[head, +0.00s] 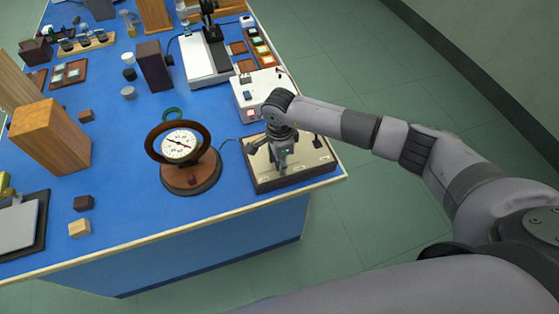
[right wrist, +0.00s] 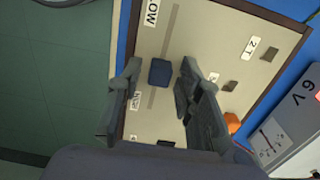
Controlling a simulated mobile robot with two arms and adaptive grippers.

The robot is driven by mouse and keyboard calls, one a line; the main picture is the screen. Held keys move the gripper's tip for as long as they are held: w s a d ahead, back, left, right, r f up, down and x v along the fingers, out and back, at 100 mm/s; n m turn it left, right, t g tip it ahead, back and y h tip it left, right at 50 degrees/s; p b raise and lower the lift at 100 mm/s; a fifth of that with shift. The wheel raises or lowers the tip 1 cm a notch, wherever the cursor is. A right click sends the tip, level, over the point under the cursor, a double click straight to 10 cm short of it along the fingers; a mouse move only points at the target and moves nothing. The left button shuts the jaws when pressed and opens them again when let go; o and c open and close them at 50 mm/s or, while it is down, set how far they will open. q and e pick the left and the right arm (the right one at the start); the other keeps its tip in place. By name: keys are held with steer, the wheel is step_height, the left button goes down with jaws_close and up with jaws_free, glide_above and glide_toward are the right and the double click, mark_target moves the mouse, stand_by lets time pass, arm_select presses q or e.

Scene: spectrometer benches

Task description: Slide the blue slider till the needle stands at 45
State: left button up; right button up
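The blue slider (right wrist: 160,72) is a small dark blue block on a grey slot in a cream panel (right wrist: 215,25) with a dark wooden edge. My right gripper (right wrist: 160,66) is open above the panel, one finger on each side of the slider, with a gap visible on both sides. In the head view the right gripper (head: 283,166) points down at the panel (head: 262,172) and hides the slider. The round dial (head: 180,145) with a dark needle stands on a wooden base left of the panel; its numbers are too small to read. My left gripper is out of view.
A white power box (head: 262,90) marked 6 V stands just behind the panel. An orange part (right wrist: 232,122) and small dark parts sit on the panel to the slider's right. Wooden blocks (head: 50,138) stand at the left. The blue table is clear in front of the dial.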

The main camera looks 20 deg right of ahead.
steer(key=shift+o, duration=0.2)
step_height(320, 180, up, 12)
stand_by(0.6)
stand_by(0.3)
